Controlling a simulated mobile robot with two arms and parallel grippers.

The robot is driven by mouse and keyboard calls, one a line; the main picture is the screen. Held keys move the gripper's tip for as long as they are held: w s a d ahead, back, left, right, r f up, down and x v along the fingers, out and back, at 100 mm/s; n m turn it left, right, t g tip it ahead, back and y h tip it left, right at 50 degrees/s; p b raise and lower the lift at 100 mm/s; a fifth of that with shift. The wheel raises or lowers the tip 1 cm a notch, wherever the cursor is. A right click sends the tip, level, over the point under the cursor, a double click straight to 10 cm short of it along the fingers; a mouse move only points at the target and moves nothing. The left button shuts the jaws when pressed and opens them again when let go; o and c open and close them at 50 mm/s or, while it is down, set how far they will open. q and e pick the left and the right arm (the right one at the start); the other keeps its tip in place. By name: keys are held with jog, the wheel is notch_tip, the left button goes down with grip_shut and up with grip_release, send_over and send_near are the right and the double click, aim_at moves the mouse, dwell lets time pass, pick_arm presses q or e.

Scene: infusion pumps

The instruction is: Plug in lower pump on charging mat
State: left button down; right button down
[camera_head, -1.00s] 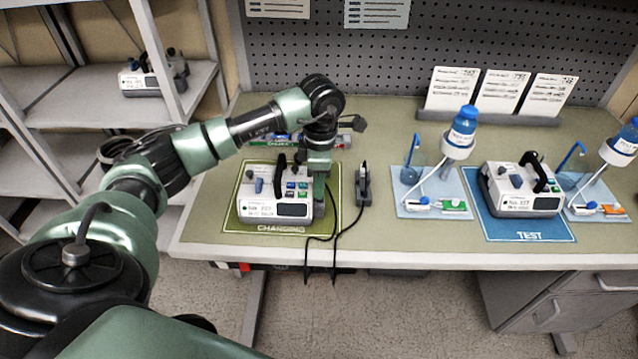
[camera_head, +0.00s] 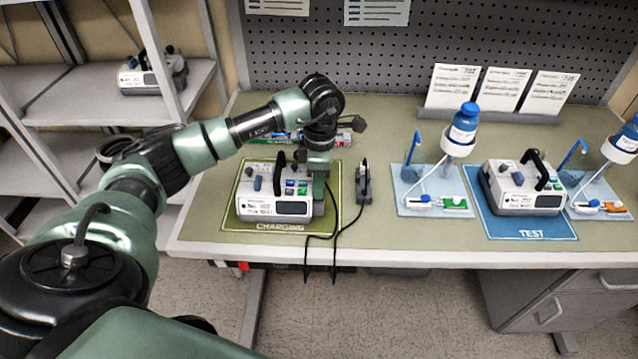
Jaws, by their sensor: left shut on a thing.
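A white pump (camera_head: 262,206) with a black handle sits on the green charging mat (camera_head: 240,224) at the left of the bench. My left gripper (camera_head: 318,196) points down close against the pump's right side. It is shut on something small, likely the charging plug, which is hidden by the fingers. A black cable (camera_head: 338,225) runs beside the gripper and hangs over the bench's front edge. I cannot tell whether a plug is seated in the pump. My right gripper is not in view.
A dark holder (camera_head: 363,186) stands just right of the mat. Another pump (camera_head: 522,190) sits on the blue test mat (camera_head: 490,229), between light blue trays with bottles. A further pump (camera_head: 150,76) is on the left shelf. The bench between holder and trays is clear.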

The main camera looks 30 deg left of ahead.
pick_arm(q)
jog(key=shift+f, duration=0.1)
dwell(0.3)
jog(key=shift+f+b, duration=0.3)
jog(key=shift+b, duration=0.1)
jog(key=shift+f+b, duration=0.25)
jog(key=shift+b, duration=0.1)
dwell(0.4)
jog(key=c, duration=0.9)
grip_release()
jog(key=shift+o, duration=0.2)
jog(key=shift+r, duration=0.15)
jog(key=shift+r+p, duration=2.05)
jog(key=shift+r, duration=1.35)
